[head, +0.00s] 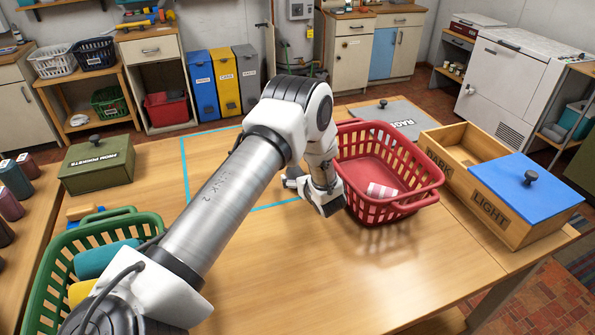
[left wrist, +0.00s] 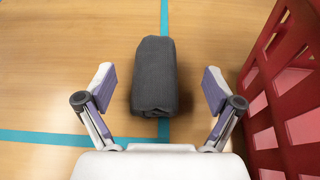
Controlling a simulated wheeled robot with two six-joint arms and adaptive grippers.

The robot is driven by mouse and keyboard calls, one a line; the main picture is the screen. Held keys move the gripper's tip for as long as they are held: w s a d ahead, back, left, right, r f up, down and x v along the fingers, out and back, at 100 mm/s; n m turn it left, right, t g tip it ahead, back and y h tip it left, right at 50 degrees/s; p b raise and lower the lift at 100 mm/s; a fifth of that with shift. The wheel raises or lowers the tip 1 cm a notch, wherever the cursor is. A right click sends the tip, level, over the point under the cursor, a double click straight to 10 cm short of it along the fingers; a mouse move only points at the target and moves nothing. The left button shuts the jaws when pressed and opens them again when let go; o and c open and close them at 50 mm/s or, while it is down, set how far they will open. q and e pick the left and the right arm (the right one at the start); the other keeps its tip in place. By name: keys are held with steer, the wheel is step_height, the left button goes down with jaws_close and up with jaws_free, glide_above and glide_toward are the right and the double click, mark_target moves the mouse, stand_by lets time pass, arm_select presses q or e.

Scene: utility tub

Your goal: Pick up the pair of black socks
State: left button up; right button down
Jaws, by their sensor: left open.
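The gripper is open and empty. In the head view my left gripper (head: 315,196) is low over the table just left of the red basket, and my arm and gripper hide most or all of the socks. My right gripper is not in view.
The red basket (head: 425,198), holding a pink-and-white striped item, stands close right of the gripper; its wall (left wrist: 286,95) shows in the wrist view. A wooden box (head: 512,235) with a blue lid is farther right. A green basket (head: 40,270) and green box (head: 95,165) are left. The front table is clear.

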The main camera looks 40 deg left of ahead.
arm_select(q)
steer(key=shift+x, duration=1.15)
steer(key=shift+s+d, duration=0.25)
steer(key=shift+c, duration=0.4)
steer(key=c, duration=1.2)
steer(key=shift+o, duration=0.2)
